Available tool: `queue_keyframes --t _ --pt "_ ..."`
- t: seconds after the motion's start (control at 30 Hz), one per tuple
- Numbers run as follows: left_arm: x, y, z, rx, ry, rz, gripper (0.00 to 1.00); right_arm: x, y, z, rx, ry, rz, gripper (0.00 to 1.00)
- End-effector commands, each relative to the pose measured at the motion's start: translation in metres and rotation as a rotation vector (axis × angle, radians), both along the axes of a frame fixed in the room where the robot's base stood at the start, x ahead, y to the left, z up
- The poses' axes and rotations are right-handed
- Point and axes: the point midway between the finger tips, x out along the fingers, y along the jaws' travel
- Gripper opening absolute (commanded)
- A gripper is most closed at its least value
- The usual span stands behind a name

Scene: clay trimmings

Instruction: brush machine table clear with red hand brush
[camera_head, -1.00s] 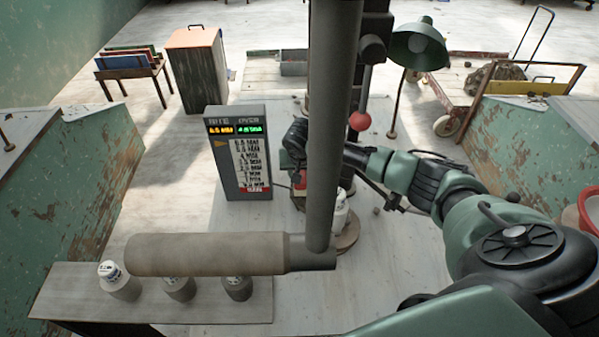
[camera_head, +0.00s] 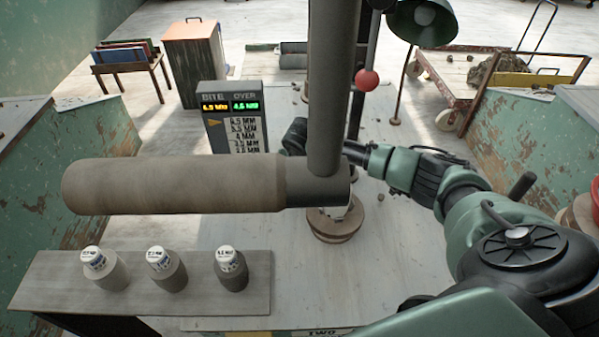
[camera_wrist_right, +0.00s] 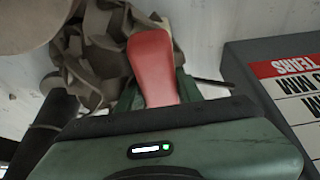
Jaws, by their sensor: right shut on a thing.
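My right gripper (camera_wrist_right: 155,92) is shut on the red handle of the hand brush (camera_wrist_right: 152,62) in the right wrist view. The brush's bristles are hidden. A crumpled brown heap, apparently clay trimmings (camera_wrist_right: 95,50), lies right beside the handle. In the head view my right arm reaches in from the right, and its gripper is mostly hidden behind the grey upright column. The pale table surface (camera_head: 400,260) shows below, with a small crumb (camera_head: 380,197) on it. My left gripper is not in view.
A thick horizontal cylinder (camera_head: 170,185) and the upright column (camera_head: 332,80) block the middle. Behind stands the grey display box (camera_head: 233,120), also close in the wrist view (camera_wrist_right: 280,75). Three labelled jars (camera_head: 165,270) stand on a front-left board. Round discs (camera_head: 335,228) sit below the column.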

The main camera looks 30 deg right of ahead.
Motion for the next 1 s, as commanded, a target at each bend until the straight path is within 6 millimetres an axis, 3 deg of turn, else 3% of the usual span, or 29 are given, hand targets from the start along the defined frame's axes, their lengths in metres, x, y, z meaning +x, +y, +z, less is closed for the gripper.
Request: queue_keyframes --t 0.03,0.1,1.0 --pt "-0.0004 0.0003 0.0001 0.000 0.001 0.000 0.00 0.0002 0.0000 0.0004 -0.001 -0.001 0.000 0.16" --pt "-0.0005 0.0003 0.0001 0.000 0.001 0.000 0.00 0.0002 0.0000 0.0004 -0.001 -0.001 0.000 0.04" --pt "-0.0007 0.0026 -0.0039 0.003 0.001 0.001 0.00 0.0041 -0.0018 -0.0060 0.000 -0.001 0.000 0.04"
